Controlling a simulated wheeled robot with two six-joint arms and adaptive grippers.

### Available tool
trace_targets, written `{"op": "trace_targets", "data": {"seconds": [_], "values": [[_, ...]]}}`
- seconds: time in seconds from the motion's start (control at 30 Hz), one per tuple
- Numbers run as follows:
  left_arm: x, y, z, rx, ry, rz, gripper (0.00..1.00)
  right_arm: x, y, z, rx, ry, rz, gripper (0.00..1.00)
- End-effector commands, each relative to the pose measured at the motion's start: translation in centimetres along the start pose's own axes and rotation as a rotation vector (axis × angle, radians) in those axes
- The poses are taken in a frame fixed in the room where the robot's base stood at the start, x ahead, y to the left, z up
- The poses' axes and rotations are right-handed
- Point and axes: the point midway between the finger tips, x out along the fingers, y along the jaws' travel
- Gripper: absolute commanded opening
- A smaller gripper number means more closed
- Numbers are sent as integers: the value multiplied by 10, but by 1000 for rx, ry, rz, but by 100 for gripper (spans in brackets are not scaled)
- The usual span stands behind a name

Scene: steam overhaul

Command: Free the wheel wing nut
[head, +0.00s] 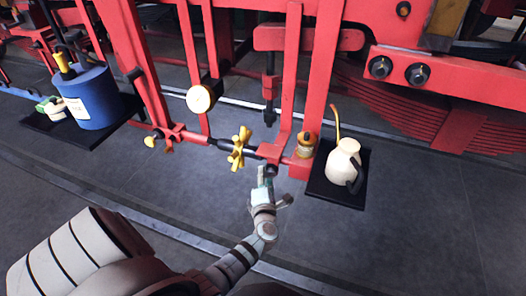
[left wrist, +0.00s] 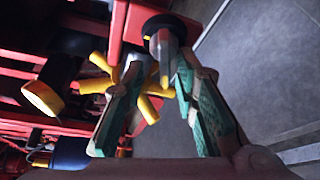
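A yellow spoked wheel-like nut (head: 239,148) sits on the dark rod between red uprights. In the left wrist view the yellow nut (left wrist: 151,108) is partly hidden behind a finger. A smaller yellow knob (head: 152,141) is at the left end of the red linkage. My left gripper (head: 264,175) is below and right of the spoked nut, close to a dark round rod end (head: 271,169). In the left wrist view my left gripper (left wrist: 158,72) is open, its fingers apart, with a dark, grey-tipped end (left wrist: 162,38) near the fingertips. Contact cannot be told. My right gripper is not in view.
A cream oil can (head: 343,163) stands on a black mat at right, by a small amber-and-brass cup (head: 306,144). A gauge (head: 200,99) hangs above the linkage. A blue drum (head: 90,97) stands at left. The grey floor in front is clear.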

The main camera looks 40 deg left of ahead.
Motion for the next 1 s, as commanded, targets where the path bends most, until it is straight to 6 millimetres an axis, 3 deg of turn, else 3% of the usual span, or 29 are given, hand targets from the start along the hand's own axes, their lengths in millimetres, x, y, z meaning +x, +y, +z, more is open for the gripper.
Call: {"op": "trace_targets", "data": {"seconds": [0.27,0.6,1.0], "values": [[-7,-3,-2,1,2,-6,27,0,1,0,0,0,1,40],[-71,-2,0,0,3,-4,27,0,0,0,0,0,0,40],[-76,-1,0,1,2,-2,27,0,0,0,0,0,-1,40]]}}
